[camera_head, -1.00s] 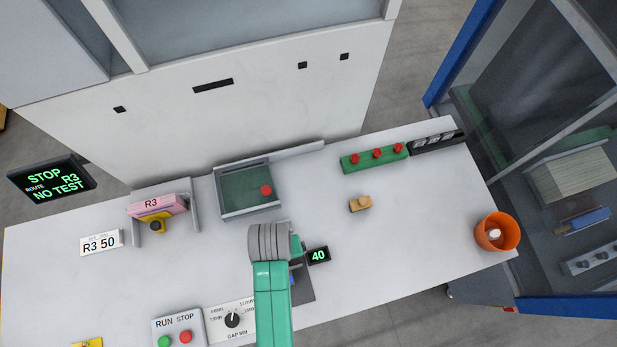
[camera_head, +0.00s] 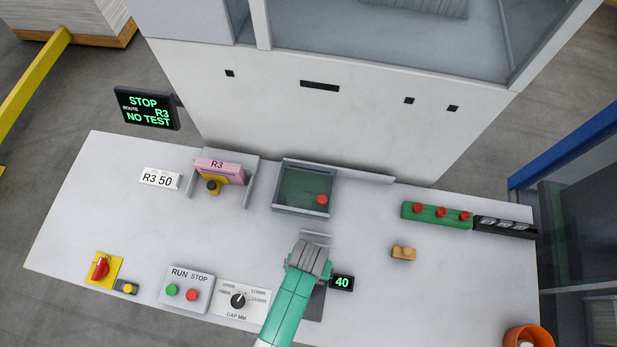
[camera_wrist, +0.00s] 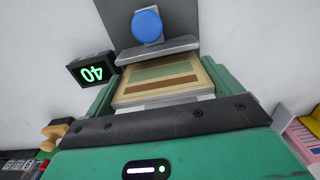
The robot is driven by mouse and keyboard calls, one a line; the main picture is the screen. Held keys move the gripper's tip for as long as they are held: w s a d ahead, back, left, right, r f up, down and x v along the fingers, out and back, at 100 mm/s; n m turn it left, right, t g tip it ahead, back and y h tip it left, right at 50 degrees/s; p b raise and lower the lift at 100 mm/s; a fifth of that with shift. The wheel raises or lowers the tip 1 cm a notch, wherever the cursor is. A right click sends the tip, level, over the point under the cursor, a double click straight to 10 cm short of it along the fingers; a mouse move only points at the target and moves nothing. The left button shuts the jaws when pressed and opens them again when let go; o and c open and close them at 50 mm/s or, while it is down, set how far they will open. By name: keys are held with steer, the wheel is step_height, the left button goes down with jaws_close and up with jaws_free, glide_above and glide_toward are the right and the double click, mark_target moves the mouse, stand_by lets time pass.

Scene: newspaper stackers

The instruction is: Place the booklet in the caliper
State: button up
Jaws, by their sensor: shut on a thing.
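My gripper (camera_wrist: 160,88) is shut on the booklet (camera_wrist: 158,76), a flat tan piece with green and brown bands, held between its green fingers. The caliper (camera_wrist: 155,50) is a grey device with a blue round knob (camera_wrist: 146,26), directly beyond the booklet in the wrist view. The booklet's far edge meets the caliper's grey bar in the picture; I cannot tell whether it lies under the bar. A display reading 40 (camera_wrist: 92,70) stands beside the caliper and also shows in the head view (camera_head: 341,282). There my arm hides the booklet and much of the caliper.
A shallow grey tray with a green floor and red knob (camera_head: 302,210) lies behind my gripper. A pink R3 bundle (camera_head: 218,168) sits in a bracket at left. A tan block (camera_head: 403,253) and green button bar (camera_head: 436,214) are at right. Control panels (camera_head: 188,289) line the front edge.

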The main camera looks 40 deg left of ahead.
steer(key=shift+f, duration=0.15)
steer(key=o, duration=0.7)
step_height(320, 180, up, 12)
steer(key=shift+r+p, duration=0.2)
steer(key=shift+p, duration=0.1)
